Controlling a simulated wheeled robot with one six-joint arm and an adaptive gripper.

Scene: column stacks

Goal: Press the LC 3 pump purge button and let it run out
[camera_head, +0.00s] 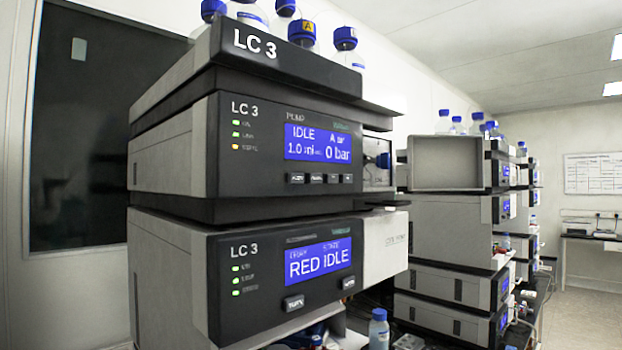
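The LC 3 stack stands close in front, left of centre. Its pump module (255,120) is the upper unit with a display. The pump display (318,143) is lit blue and reads IDLE, about 1.0 ml and 0 bar. Below it is a row of several small dark buttons (317,178). Their labels are too small to read, so I cannot tell which one is purge. The pump has two green lights and one orange light (236,146) at its left. My gripper is not in view.
The LC 3 lower module (265,255) reads RED IDLE and has two larger buttons. Blue-capped bottles (302,33) stand on top. A small bottle (379,330) stands at the stack's lower right. More stacks (455,225) line the bench at right; floor (590,320) shows beyond.

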